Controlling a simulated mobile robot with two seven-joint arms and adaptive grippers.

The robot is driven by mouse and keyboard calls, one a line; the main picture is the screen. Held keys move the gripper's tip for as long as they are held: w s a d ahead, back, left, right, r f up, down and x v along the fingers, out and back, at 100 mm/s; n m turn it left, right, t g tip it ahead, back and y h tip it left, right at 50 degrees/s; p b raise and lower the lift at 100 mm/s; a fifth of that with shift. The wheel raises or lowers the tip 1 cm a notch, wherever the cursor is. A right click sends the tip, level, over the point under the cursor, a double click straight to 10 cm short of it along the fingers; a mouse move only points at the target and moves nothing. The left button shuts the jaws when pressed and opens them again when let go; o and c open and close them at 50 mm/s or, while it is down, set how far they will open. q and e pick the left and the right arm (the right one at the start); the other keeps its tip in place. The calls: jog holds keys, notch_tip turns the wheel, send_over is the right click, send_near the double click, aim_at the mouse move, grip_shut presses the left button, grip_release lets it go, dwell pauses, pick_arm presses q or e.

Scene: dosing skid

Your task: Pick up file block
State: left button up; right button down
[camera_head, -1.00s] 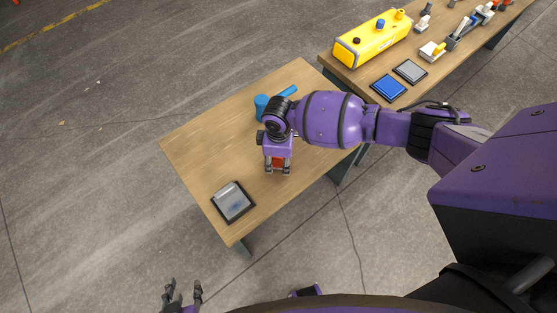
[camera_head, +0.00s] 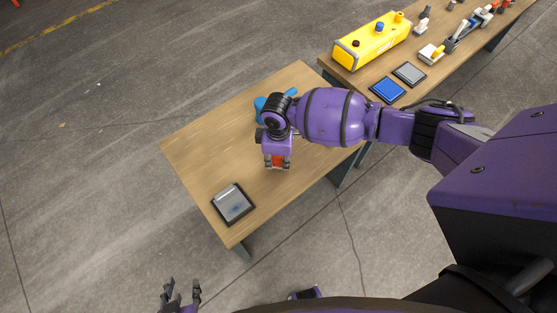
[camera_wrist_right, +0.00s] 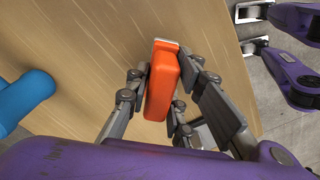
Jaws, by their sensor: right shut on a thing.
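The file block (camera_wrist_right: 161,85) is an orange block with a thin pale grey edge at one end. In the head view a small red-orange part of the block (camera_head: 278,161) shows between the fingers. My right gripper (camera_head: 277,166) is shut on it, over the middle of the near wooden table. In the wrist view the right gripper's fingers (camera_wrist_right: 165,95) flank the block on both sides. I cannot tell whether the block still touches the table. My left gripper (camera_head: 182,291) is open and empty, off the table's near edge.
A black-rimmed tray with a grey face (camera_head: 233,204) lies at the table's near left corner. A blue object (camera_head: 261,102) lies behind my right wrist. The far table holds a yellow case (camera_head: 372,42), a blue pad (camera_head: 388,88), a grey pad (camera_head: 409,73) and several small parts.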

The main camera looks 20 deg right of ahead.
jog(key=s+a+r+p, duration=0.2)
jog(key=s+a+r, duration=0.2)
jog(key=s+r, duration=0.7)
jog(key=shift+s, duration=1.25)
